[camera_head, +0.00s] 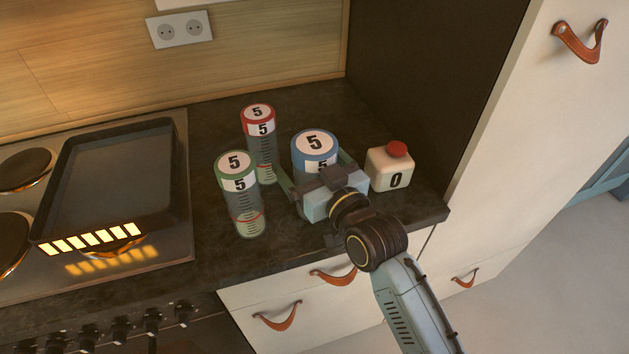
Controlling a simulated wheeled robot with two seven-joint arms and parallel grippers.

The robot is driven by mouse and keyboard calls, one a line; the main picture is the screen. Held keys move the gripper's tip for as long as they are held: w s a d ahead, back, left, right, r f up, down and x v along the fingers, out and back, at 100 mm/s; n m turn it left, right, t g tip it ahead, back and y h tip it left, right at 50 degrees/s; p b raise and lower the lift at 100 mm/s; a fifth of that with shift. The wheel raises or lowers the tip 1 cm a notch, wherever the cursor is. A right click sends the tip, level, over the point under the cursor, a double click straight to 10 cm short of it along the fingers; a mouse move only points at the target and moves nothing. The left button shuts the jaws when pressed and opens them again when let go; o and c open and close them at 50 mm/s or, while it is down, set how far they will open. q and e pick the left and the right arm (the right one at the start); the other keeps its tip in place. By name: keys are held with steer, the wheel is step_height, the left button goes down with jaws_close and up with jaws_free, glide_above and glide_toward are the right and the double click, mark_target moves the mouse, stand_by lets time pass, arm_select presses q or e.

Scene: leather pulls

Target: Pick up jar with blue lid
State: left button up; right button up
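The fingers are spread wide, and the left finger appears apart from the jar; contact on the right side is unclear. The jar's lower part is hidden behind the gripper. My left gripper is not in view.
A green-lidded jar (245,208) and a red-lidded jar (262,150) stand close on the left. A white block-shaped container with a red cap (390,168) stands close on the right. A black pan (110,180) lies on the stove. A dark panel rises behind.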

steer(key=shift+c, duration=0.2)
steer(key=c, duration=1.4)
steer(key=shift+r, duration=0.15)
steer(key=shift+c, duration=0.5)
